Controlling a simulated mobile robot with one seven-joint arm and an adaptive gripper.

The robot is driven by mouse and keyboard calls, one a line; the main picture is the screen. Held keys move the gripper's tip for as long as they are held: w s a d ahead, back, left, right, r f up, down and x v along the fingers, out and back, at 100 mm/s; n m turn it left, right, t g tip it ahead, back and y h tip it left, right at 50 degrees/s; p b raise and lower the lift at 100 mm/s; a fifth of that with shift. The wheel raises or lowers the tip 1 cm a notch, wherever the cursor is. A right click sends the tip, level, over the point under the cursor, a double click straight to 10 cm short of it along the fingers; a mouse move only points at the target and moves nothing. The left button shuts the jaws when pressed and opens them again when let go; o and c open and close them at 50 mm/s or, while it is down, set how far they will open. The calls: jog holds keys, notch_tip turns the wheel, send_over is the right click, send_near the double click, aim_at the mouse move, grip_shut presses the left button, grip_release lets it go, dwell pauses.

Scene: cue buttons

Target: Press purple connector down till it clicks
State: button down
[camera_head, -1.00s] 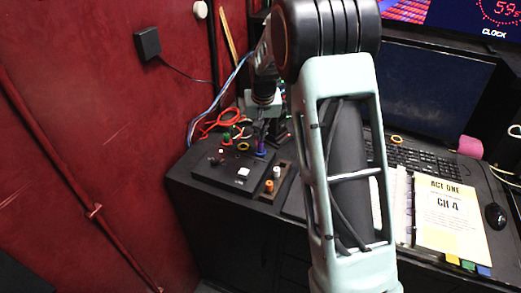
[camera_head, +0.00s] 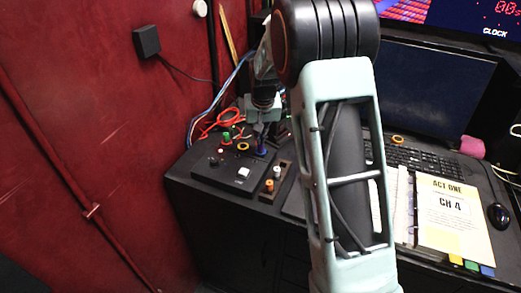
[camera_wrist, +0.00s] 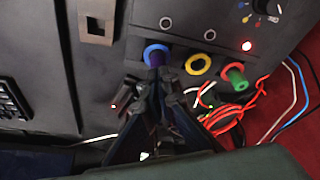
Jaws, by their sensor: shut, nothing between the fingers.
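The purple connector (camera_wrist: 155,57) stands in a blue ring on the black panel in the wrist view. Only its upper part shows there, close above my fingertips. In the head view the blue ring (camera_head: 262,151) shows on the panel just below my gripper (camera_head: 263,130). My gripper (camera_wrist: 163,88) is shut and empty, with its tips at the connector. The tips overlap the connector's near side in the wrist view, and I cannot tell whether they touch it.
A yellow ring (camera_wrist: 197,64) and a green connector (camera_wrist: 236,76) sit beside it on the panel (camera_head: 228,173). Orange and blue cables lie behind. A keyboard (camera_head: 412,160) and an open binder (camera_head: 452,213) are at the right.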

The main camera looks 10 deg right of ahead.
jog(key=shift+r+p, duration=2.1)
jog(key=shift+r, duration=1.45)
